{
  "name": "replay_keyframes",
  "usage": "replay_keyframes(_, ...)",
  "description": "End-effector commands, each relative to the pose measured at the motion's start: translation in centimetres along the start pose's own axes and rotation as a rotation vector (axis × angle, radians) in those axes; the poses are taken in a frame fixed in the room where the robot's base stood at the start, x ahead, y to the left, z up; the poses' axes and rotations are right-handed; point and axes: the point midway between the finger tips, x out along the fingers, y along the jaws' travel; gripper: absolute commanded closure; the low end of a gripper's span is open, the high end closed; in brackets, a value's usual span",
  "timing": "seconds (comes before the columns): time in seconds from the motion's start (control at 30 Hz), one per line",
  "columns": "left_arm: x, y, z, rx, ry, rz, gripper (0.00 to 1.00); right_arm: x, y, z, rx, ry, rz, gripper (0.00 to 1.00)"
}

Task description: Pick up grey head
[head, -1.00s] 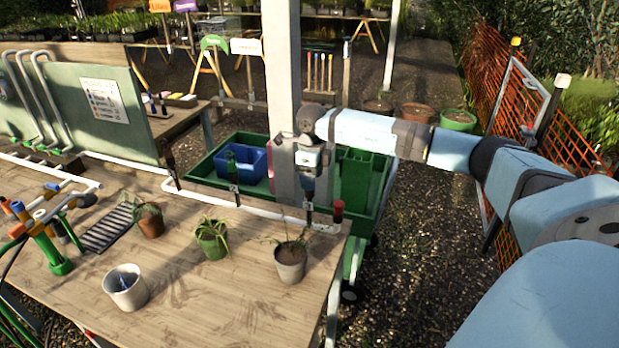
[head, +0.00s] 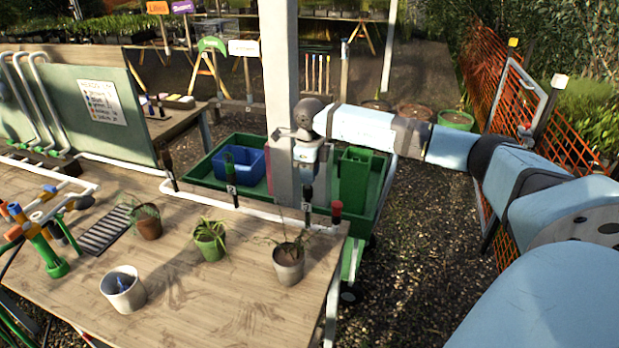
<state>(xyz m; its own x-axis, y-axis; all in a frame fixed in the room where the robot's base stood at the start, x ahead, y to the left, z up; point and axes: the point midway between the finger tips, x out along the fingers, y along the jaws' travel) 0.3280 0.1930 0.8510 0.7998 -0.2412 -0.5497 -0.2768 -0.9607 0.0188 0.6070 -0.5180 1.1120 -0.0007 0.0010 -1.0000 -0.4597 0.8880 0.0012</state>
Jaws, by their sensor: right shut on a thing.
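My right gripper (head: 307,184) is at the far right end of the bench, pointing down from my blue and grey arm. It is shut on a small dark grey piece, which looks like the grey head (head: 308,194), at the bench's back edge. The fingers and the piece are small, so I cannot tell whether it is clear of its stand. A similar upright piece with a red top (head: 337,207) stands just to the right. Another dark one (head: 231,166) stands to the left. My left gripper is not in view.
The wooden bench (head: 200,300) holds several pots, including a green pot (head: 210,245) and a grey pot (head: 289,267), plus a black grate (head: 104,231). A white pipe (head: 262,211) runs along its back edge. A green cart (head: 200,170) with a blue bin (head: 240,161) and a pale post (head: 280,90) stand behind.

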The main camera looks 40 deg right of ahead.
Motion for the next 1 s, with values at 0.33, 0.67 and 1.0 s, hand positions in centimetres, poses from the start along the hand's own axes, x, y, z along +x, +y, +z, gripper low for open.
replay_keyframes(0.33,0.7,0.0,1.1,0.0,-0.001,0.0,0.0,-7.6,0.0,0.1,0.0,-0.006,-0.004,0.94)
replay_keyframes(0.67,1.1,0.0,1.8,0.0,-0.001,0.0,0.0,-15.2,0.0,0.1,0.0,-0.004,-0.002,0.94)
replay_keyframes(1.0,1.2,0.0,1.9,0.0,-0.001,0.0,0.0,-18.4,0.0,0.0,-0.001,-0.001,-0.001,0.94)
